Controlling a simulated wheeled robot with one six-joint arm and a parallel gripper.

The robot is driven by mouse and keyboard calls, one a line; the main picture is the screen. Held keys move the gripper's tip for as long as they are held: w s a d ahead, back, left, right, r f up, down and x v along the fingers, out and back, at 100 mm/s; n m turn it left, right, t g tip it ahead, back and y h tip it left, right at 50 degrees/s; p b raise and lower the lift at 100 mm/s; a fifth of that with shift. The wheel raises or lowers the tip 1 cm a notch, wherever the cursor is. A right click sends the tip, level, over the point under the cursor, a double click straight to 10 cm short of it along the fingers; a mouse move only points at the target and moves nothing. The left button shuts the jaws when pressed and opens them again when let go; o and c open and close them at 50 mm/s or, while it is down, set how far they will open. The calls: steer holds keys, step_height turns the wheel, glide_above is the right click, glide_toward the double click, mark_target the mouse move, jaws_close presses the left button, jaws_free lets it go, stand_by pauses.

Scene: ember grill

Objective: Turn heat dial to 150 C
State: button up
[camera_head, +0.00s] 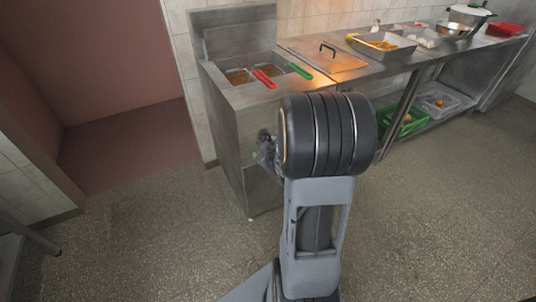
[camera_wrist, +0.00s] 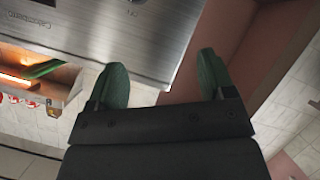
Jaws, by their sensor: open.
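A steel fryer (camera_head: 236,128) stands in the middle of the head view, with a dark round knob-like shape (camera_head: 264,135) on its front that looks like the heat dial. Its scale is too small to read. My gripper (camera_wrist: 163,78) is open in the wrist view, with its two green fingertips wide apart and nothing between them. A brushed steel panel (camera_wrist: 105,35) lies beyond the fingers, with lettering at its upper left and tiny marks near the top. No dial shows clearly there. In the head view my wrist hides most of the gripper, close to the fryer front.
Two fryer baskets have a red handle (camera_head: 263,78) and a green handle (camera_head: 299,70). A steel counter right of the fryer carries a lid (camera_head: 322,62) and a food tray (camera_head: 381,50). A green crate (camera_head: 404,122) sits on the lower shelf. Floor left of the fryer is clear.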

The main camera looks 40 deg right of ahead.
steer(key=s+d+f+n+t+b, duration=0.1)
steer(key=s+d+f+t+b, duration=0.2)
steer(key=d+f+t+b, duration=0.35)
steer(key=w+d+f+g+p, duration=0.1)
steer(key=w, duration=1.2)
steer(key=shift+f+p, duration=0.4)
steer(key=shift+d+g, duration=0.1)
steer(key=shift+g, duration=0.15)
steer(key=c, duration=0.9)
